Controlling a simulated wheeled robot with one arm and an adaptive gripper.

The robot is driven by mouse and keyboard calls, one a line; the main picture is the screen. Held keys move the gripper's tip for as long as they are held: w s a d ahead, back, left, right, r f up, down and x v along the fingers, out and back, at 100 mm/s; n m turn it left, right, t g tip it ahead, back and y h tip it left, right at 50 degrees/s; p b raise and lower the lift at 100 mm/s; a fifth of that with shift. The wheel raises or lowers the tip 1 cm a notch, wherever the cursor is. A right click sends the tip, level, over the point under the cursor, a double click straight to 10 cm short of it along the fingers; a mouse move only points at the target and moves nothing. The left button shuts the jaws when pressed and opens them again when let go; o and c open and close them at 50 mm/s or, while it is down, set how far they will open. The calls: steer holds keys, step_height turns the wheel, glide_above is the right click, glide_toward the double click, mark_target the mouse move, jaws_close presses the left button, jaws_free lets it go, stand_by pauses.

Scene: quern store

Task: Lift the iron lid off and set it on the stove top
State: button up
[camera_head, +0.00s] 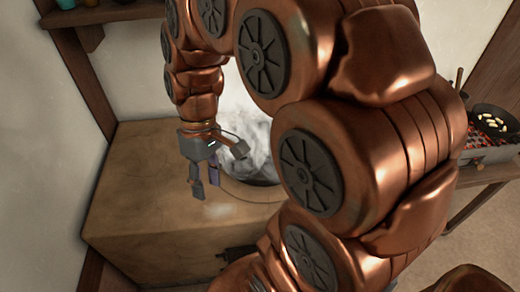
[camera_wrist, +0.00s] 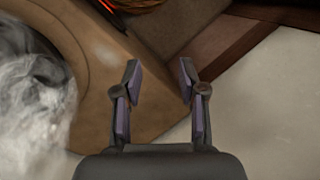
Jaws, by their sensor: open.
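The tan stove top (camera_head: 140,190) has a round dark-rimmed opening or vessel, with white steam over it. The steam and my arm hide most of that spot, and I cannot make out the iron lid in either view. My gripper (camera_head: 207,185) is open and empty, above the stove top just left of the steam. In the wrist view my open gripper (camera_wrist: 159,82) has nothing between its fingers. The curved stove rim (camera_wrist: 100,75) and the steam lie to its left there.
A black pan (camera_head: 496,119) with pale pieces stands over glowing coals at the right. A shelf (camera_head: 105,14) with pots is at the upper left. The stove's left side looks bare, bounded by a wall (camera_head: 45,120). My arm covers the middle.

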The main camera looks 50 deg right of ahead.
steer(key=w+d+f+n+y+b, duration=0.2)
steer(key=w+d+f, duration=0.1)
steer(key=w+d, duration=0.5)
steer(key=n+t+y+b, duration=0.3)
steer(key=n+t+b, duration=0.4)
glide_toward(264, 137)
steer(key=shift+w+a+f, duration=0.1)
steer(key=shift+w+f, duration=0.35)
steer(key=shift+f, duration=0.15)
steer(key=shift+w+f, duration=0.45)
steer(key=shift+f, duration=0.15)
steer(key=shift+x, duration=1.25)
steer(key=shift+w+a+f+p, duration=0.25)
steer(key=shift+a+f, duration=0.25)
steer(key=shift+a, duration=0.2)
steer(key=shift+w+a+f+p, duration=0.1)
steer(key=shift+w+a+f, duration=0.15)
steer(key=shift+a+f, duration=0.35)
steer(key=shift+w+a+f+p, duration=0.25)
steer(key=shift+a+f, duration=0.2)
steer(key=shift+a, duration=0.3)
jaws_close()
